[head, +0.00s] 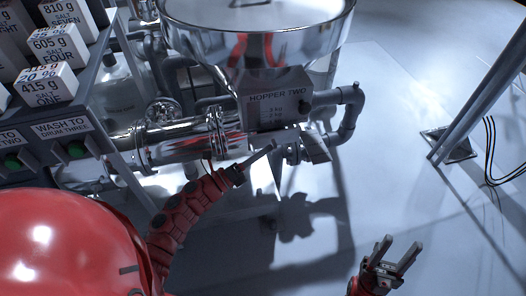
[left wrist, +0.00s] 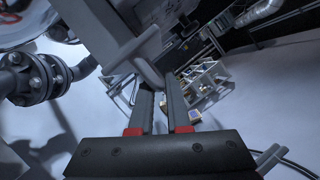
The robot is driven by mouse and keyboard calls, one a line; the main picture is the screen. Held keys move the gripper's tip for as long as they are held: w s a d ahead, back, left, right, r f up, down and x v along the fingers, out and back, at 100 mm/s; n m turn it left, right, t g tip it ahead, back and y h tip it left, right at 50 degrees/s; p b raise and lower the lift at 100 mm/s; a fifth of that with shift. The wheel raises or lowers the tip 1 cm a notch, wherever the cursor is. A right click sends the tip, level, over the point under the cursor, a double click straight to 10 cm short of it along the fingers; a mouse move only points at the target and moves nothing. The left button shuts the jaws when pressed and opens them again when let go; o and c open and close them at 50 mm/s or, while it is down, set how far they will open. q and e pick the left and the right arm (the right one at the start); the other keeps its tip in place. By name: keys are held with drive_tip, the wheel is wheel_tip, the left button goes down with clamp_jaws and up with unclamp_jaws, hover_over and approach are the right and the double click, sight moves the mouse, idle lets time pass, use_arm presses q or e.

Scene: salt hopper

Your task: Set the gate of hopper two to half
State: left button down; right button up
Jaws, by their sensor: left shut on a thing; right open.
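Hopper two is a shiny metal bowl (head: 255,30) above a grey block labelled "HOPPER TWO" (head: 277,98), at the upper middle of the head view. My left gripper (head: 272,147) is at the underside of that block, in front of the pipework. In the left wrist view my left gripper (left wrist: 165,95) has its fingers on the end of a grey gate part (left wrist: 148,72) under the hopper. The fingers hide much of the gripped part, and I cannot read the gate's position. My right gripper (head: 397,250) is open and empty over the floor at the lower right.
A rack at the left holds labelled salt blocks (head: 48,83) and a panel with green buttons (head: 77,150). Metal pipes (head: 175,150) run left of the hopper, and a bent grey pipe (head: 350,115) is right of it. The floor at the right is mostly clear, with a post (head: 480,90) and cables.

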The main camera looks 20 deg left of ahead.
use_arm(q)
drive_tip(key=s+d, duration=0.2)
drive_tip(key=s, duration=0.1)
drive_tip(key=shift+s+d, duration=0.1)
drive_tip(key=shift+s, duration=0.1)
drive_tip(key=c, duration=0.9)
unclamp_jaws()
drive_tip(key=p+v, duration=0.3)
drive_tip(key=v, duration=1.4)
drive_tip(key=shift+s+f, duration=0.15)
